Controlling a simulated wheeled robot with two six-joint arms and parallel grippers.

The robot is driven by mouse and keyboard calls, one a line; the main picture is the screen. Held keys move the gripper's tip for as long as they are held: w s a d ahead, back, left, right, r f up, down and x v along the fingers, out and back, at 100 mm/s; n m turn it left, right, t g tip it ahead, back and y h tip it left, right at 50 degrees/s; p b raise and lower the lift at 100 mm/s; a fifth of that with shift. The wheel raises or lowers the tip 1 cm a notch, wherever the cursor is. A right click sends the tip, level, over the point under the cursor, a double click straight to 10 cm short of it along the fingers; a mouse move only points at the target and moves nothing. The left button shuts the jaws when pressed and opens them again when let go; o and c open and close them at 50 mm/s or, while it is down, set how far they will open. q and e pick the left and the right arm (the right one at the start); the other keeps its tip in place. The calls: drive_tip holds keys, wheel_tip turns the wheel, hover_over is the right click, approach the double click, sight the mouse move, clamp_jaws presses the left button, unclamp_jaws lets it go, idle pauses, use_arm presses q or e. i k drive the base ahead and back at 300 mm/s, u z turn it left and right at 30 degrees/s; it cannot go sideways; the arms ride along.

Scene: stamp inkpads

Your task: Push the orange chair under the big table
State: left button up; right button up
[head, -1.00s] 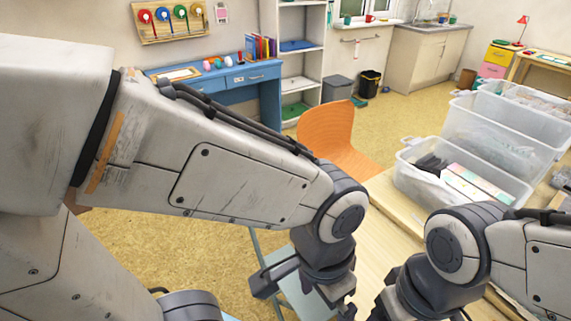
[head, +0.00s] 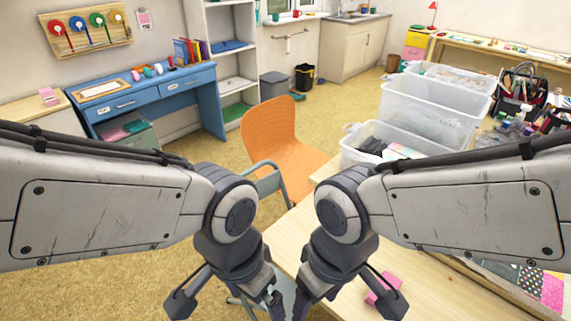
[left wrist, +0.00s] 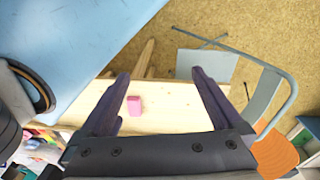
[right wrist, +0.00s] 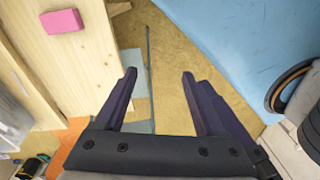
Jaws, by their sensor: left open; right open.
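The orange chair (head: 280,145) stands beyond my arms at the far left side of the big light-wood table (head: 345,292). Part of its seat is hidden by my right arm and a grey-blue chair frame. Its orange surface also shows in the left wrist view (left wrist: 275,152) and, partly, in the right wrist view (right wrist: 72,135). My left gripper (head: 228,300) is open and empty near the table's left edge. My right gripper (head: 345,302) is open and empty over the table. Neither gripper touches the orange chair.
A grey-blue chair (head: 268,184) stands between my arms and the orange chair. A pink block (head: 383,291) lies on the table near my right gripper. Clear bins (head: 435,113) stand at the table's far side. Open floor (head: 215,160) lies left of the orange chair.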

sight(266, 130)
drive_tip(key=u, duration=0.55)
drive_tip(key=k, duration=0.6)
drive_tip(key=u, duration=0.8)
drive_tip(key=i, duration=3.45)
drive_tip(key=z, duration=0.6)
drive_tip(key=i, duration=1.45)
drive_tip(key=z, duration=1.55)
drive_tip(key=i, duration=1.05)
drive_tip(key=z, duration=0.65)
